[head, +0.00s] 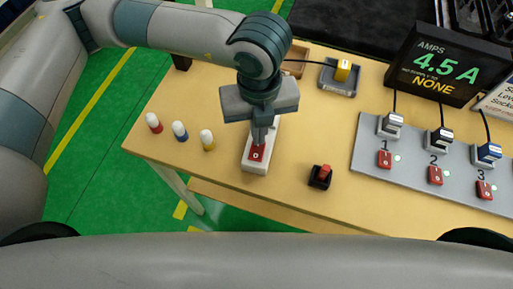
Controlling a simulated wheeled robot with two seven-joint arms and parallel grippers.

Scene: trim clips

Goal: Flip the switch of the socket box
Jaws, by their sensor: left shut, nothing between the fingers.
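The socket box (251,166) is a narrow white box lying on the yellow table, left of centre. Its red switch (257,154), marked with a white 0, is near the box's front end. My left gripper (260,142) points down over the box, its fingers shut and empty, with the tips at the back edge of the red switch. I cannot tell whether they touch it. The gripper hides the back part of the box. My right gripper is not in view.
A small black base with a red rocker (322,172) stands to the right. A grey panel (365,155) carries several plugs and red switches, below a display (443,68) reading 4.5 A. Red (154,123), blue (180,131) and yellow-banded (207,140) cylinders stand left.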

